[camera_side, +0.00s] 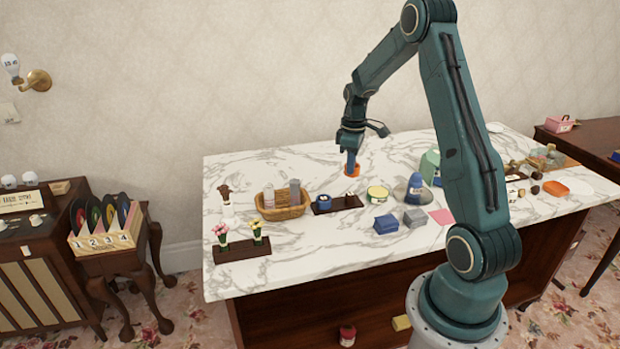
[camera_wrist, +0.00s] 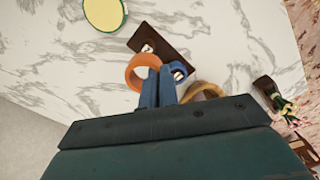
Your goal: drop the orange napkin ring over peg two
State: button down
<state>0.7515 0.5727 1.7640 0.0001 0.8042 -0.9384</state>
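The orange napkin ring (camera_side: 352,171) is at the tip of my gripper (camera_side: 350,165), over the back of the marble table. In the wrist view the orange ring (camera_wrist: 131,74) has its right wall at the nearly closed fingertips (camera_wrist: 159,80), so my gripper looks shut on that wall. The dark peg board (camera_side: 350,203) lies nearer the front, apart from the ring. A blue ring (camera_side: 323,200) sits at its left end. The board (camera_wrist: 170,42) and blue ring (camera_wrist: 180,69) also show in the wrist view.
A wicker basket (camera_side: 268,211) holding shakers stands left of the board. Blue (camera_side: 386,224) and grey (camera_side: 415,218) boxes sit in front. Marble is clear behind the board.

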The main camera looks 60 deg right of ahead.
jog(key=shift+d+f+n, duration=0.25)
jog(key=shift+d+n, duration=0.05)
jog(key=shift+n, duration=0.1)
jog(key=shift+f, duration=0.25)
jog(key=shift+f, duration=2.65)
jog(key=shift+f, duration=1.35)
dwell(0.3)
jog(key=c, duration=1.6)
grip_release()
jog(key=shift+d, duration=0.1)
jog(key=shift+r, duration=0.1)
notch_tip(320, 180, up, 14)
jog(key=shift+a, duration=0.2)
